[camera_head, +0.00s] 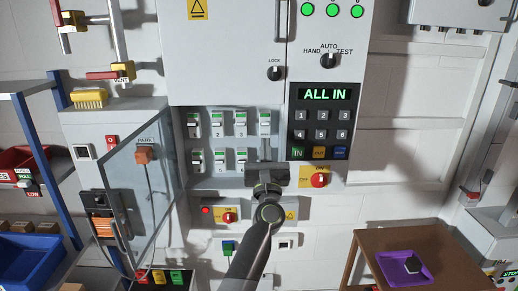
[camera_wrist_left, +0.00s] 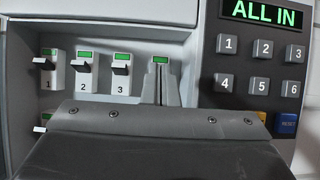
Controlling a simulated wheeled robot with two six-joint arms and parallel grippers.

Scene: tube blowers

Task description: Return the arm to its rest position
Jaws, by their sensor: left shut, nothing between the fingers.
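My left gripper (camera_head: 266,165) is in front of the lower right of the breaker recess in the grey cabinet. Its two fingers are shut together with nothing between them; in the left wrist view the fingertips (camera_wrist_left: 161,82) cover most of the switch in the fourth place, whose green label shows above them. Whether they touch it cannot be told. Breaker switches 1 (camera_wrist_left: 51,72), 2 (camera_wrist_left: 85,71) and 3 (camera_wrist_left: 121,73) show green labels. The display (camera_head: 322,94) reads ALL IN in green. The gripper body hides part of the lower row. My right gripper is not in view.
A keypad (camera_head: 320,127) is just right of the gripper, with a red-and-yellow rotary switch (camera_head: 319,181) below. A transparent door (camera_head: 150,180) stands open at left. A brown table (camera_head: 390,243) with a purple tray (camera_head: 385,273) is at lower right.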

